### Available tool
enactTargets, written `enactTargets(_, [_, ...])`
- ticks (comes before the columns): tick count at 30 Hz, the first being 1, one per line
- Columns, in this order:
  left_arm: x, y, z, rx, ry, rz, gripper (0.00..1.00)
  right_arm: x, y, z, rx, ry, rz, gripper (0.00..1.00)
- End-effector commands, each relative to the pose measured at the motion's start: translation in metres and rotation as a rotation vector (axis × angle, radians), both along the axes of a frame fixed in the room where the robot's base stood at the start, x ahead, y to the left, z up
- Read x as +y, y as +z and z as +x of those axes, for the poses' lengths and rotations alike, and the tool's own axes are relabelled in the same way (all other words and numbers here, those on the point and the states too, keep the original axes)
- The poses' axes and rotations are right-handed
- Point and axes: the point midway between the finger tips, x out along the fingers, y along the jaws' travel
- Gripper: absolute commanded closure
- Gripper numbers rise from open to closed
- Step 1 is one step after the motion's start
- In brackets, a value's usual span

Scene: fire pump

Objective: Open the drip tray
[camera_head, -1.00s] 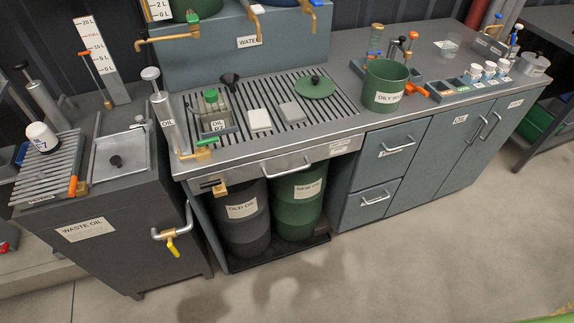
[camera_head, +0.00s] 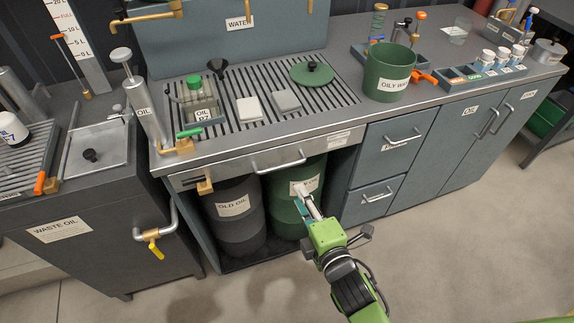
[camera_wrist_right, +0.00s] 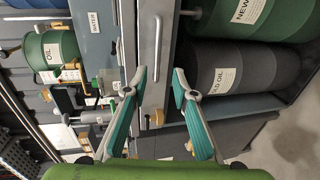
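The drip tray (camera_head: 225,173) is a long grey drawer front under the slotted worktop, with a bar handle (camera_head: 280,163). It looks closed, flush under the worktop edge. In the wrist view the tray front (camera_wrist_right: 149,40) runs upright, with its bar beyond my fingers. My right gripper (camera_head: 308,197) is just below and right of the handle, in front of the green drum. The wrist view shows the right gripper (camera_wrist_right: 158,77) open, its teal-padded fingers apart with nothing held between them. My left gripper is not in view.
The green new oil drum (camera_head: 286,215) and dark old oil drum (camera_head: 237,225) stand under the tray. A brass valve (camera_head: 204,186) sits at the tray's left end. The waste oil cabinet (camera_head: 110,265) is at left, drawers (camera_head: 392,145) at right. The floor in front is clear.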

Motion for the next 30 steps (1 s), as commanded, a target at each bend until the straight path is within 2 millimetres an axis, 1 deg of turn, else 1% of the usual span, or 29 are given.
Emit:
enactTargets(2, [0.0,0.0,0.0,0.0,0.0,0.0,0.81,0.002,0.004,0.004,-0.011,0.002,-0.006,0.75])
enactTargets(5, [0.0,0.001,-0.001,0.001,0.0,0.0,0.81,0.005,0.002,0.015,-0.011,0.002,-0.006,0.75])
enactTargets(8, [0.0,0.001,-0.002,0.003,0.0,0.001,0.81,0.011,-0.002,0.032,-0.009,0.001,-0.003,0.75])
enactTargets(15, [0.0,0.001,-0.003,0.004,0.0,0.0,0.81,0.027,-0.013,0.081,-0.009,0.001,-0.002,0.75])
enactTargets(18, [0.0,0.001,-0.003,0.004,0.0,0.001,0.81,0.032,-0.017,0.099,-0.009,0.001,-0.002,0.75])
enactTargets(21, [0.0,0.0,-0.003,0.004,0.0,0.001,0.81,0.036,-0.021,0.112,-0.007,0.0,-0.002,0.75])
enactTargets(24, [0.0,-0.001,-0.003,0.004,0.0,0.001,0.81,0.04,-0.023,0.121,-0.007,0.001,-0.002,0.75])
enactTargets(30, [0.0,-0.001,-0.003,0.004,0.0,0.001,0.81,0.042,-0.025,0.128,-0.008,0.001,-0.004,0.75])
